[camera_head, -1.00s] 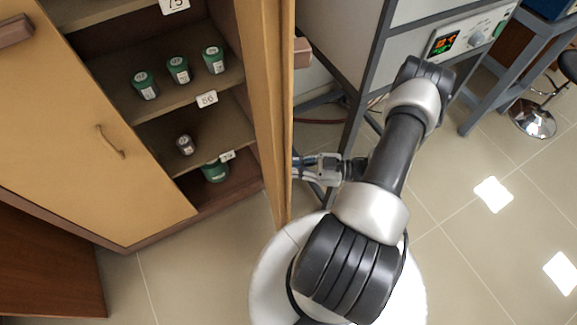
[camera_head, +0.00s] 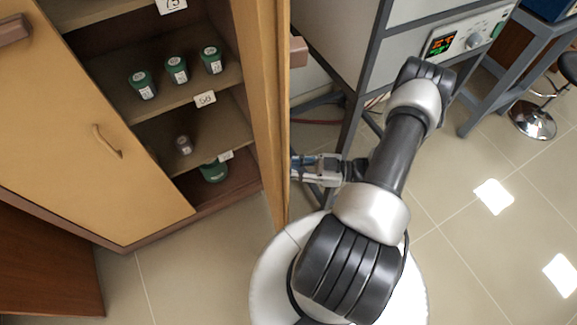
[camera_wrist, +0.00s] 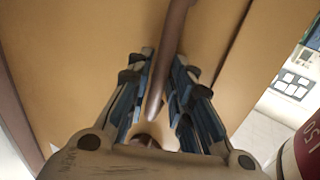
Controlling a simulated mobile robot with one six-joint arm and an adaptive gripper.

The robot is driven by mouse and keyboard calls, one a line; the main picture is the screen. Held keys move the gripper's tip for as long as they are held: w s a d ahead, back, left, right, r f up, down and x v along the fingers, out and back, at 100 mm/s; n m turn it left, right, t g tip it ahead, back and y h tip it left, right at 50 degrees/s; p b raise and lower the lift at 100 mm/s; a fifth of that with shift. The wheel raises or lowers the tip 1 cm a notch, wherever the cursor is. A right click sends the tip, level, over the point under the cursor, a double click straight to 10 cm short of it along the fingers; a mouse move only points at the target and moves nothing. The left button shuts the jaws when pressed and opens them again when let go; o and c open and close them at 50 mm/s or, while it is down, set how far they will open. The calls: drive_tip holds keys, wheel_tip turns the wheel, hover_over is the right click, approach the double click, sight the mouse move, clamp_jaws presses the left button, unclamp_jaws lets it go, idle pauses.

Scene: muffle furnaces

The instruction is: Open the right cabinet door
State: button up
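The right cabinet door (camera_head: 262,110) is swung open and shows nearly edge-on in the head view, with the cabinet shelves exposed to its left. My gripper (camera_head: 298,168) is on the door's outer side, close to its lower part. In the wrist view the tan door panel (camera_wrist: 75,50) fills most of the picture. A brown bar handle (camera_wrist: 160,88) runs between the two fingers of my gripper (camera_wrist: 162,58). The fingers are apart, with gaps visible beside the bar; I see no firm grip. The handle is hidden in the head view.
The left cabinet door (camera_head: 70,120) is closed, with a curved handle (camera_head: 107,142). Green-lidded jars (camera_head: 176,70) stand on the shelves. A grey metal frame (camera_head: 362,80) with a control panel (camera_head: 468,38) stands right of the door. The floor (camera_head: 470,240) at lower right is clear.

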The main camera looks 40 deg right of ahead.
drive_tip(key=v, duration=1.2)
drive_tip(key=shift+s, duration=0.1)
